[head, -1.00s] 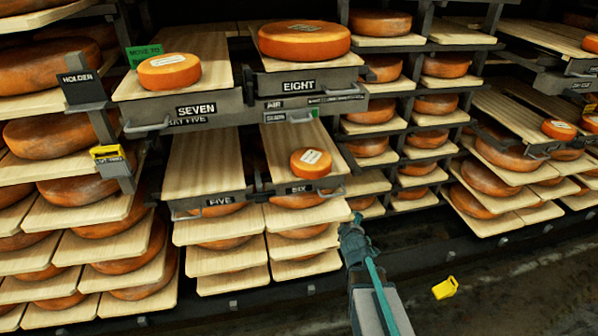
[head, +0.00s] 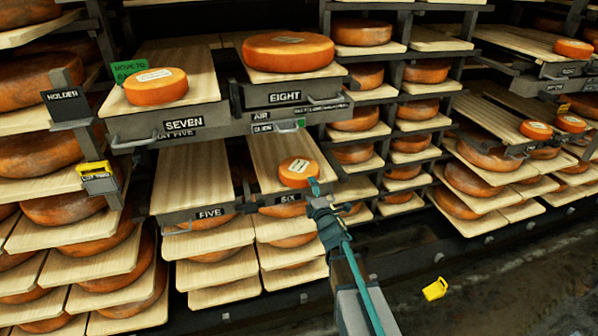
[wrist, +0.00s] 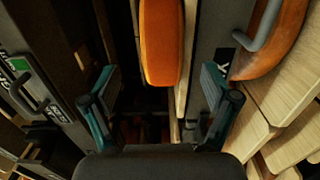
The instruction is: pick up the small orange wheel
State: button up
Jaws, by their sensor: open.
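A small orange wheel (head: 298,172) with a white label lies flat near the front of the pull-out board marked SIX. In the wrist view the orange wheel (wrist: 161,42) shows edge-on, ahead of and between my fingers. My gripper (head: 316,189) is at the front right of this wheel in the head view, with a fingertip overlapping its right edge there. In the wrist view my gripper (wrist: 158,76) is open, with dark space between the fingers. Contact cannot be told. Another small orange wheel (head: 155,86) with a label sits on the board marked SEVEN.
A large wheel (head: 288,51) sits on the board marked EIGHT, above SIX. The board marked FIVE (head: 194,175) is bare. A metal handle (wrist: 262,28) stands close on the right in the wrist view. Racks of wheels surround these boards. A yellow object (head: 435,288) lies on the floor.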

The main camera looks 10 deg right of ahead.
aim_at(307, 183)
jog(key=w, duration=0.1)
jog(key=w+p, duration=0.1)
jog(key=w, duration=0.3)
jog(key=shift+w+a+f+p, duration=0.1)
jog(key=shift+a+f+p, duration=0.05)
jog(key=shift+a+p, duration=0.2)
grip_shut()
